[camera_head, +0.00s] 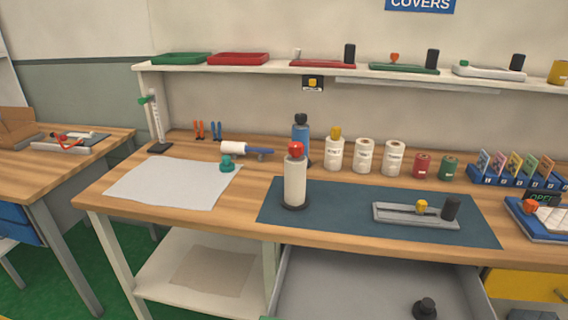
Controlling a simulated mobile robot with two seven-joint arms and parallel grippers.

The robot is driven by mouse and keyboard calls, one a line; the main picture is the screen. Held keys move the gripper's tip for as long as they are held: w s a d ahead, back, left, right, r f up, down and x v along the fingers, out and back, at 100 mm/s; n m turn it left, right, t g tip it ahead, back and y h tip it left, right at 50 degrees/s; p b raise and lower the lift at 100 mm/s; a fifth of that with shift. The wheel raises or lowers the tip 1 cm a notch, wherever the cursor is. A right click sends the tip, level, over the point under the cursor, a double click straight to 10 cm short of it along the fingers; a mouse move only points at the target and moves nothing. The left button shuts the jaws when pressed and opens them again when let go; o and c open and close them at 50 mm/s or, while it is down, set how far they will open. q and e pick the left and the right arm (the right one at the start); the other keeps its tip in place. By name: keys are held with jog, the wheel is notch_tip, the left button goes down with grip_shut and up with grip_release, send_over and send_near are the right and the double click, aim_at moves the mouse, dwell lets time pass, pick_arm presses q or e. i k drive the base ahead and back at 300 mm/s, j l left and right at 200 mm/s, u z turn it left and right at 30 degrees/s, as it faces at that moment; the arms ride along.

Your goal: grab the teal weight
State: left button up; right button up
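The teal weight (227,164) is a small piece with a knob on top. It sits at the back right edge of a light grey sheet (165,182) on the left part of the wooden bench. A white roller with a blue handle (248,151) lies just behind it. Neither of my grippers shows in this view, so I cannot see whether they are open or shut.
A white cylinder with a red ball top (295,180) stands on the dark blue mat (335,215), right of the weight. Bottles and rolls line the back. An open grey drawer (375,285) juts out below, holding a black knobbed piece (425,308).

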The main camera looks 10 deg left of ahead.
aim_at(226, 166)
jog(key=j+z, duration=0.25)
jog(key=z, duration=0.2)
jog(key=j+z, duration=0.25)
jog(key=z, duration=0.15)
jog(key=j+z, duration=0.2)
jog(key=z, duration=0.25)
jog(key=k+j+z, duration=0.65)
jog(key=j, duration=0.25)
jog(key=i, duration=0.1)
